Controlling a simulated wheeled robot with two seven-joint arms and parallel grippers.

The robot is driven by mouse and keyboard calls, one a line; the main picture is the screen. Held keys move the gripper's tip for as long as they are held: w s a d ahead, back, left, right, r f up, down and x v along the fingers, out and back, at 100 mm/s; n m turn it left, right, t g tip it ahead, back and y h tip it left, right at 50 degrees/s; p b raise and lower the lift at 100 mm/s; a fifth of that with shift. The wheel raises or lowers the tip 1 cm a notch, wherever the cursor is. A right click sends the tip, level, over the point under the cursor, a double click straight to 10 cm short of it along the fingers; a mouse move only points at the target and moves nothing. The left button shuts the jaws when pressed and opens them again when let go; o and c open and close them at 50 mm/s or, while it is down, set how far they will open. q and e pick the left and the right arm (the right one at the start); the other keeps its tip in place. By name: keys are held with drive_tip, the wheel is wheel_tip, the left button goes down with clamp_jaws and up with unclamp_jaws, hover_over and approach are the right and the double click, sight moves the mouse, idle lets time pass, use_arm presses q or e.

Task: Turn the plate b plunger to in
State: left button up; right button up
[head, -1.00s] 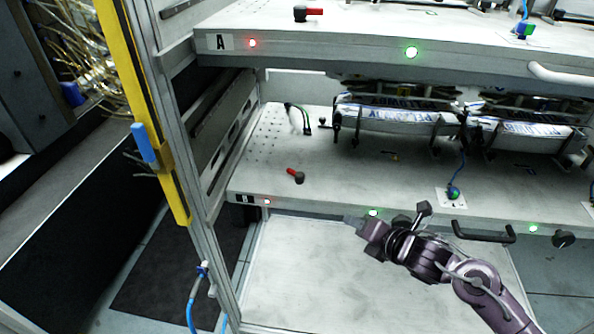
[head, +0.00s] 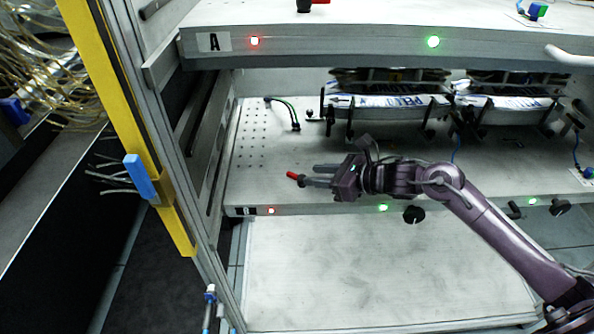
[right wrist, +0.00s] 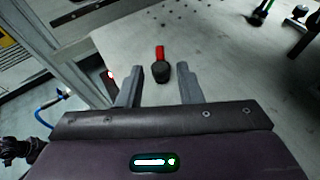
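The plate B plunger, a red handle (head: 292,175) with a black knob, lies on top of the lower plate B (head: 262,190) near its front left. My right gripper (head: 312,175) is open at the plunger, reaching in from the right just above the plate. In the right wrist view, the black knob (right wrist: 160,72) shows between and slightly beyond the two open fingertips (right wrist: 158,82), with the red handle pointing away. I see no contact between fingers and knob. The left gripper does not show clearly in any view.
Plate A (head: 340,45) overhangs above, with red and green lights on its front edge. Printed label stacks (head: 390,103) in holders stand behind my right arm. A yellow post (head: 130,130) and frame upright stand at the left. Black knobs (head: 414,215) project from plate B's front.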

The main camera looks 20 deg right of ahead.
sight(293, 174)
drive_tip(key=shift+x, duration=2.7)
clamp_jaws()
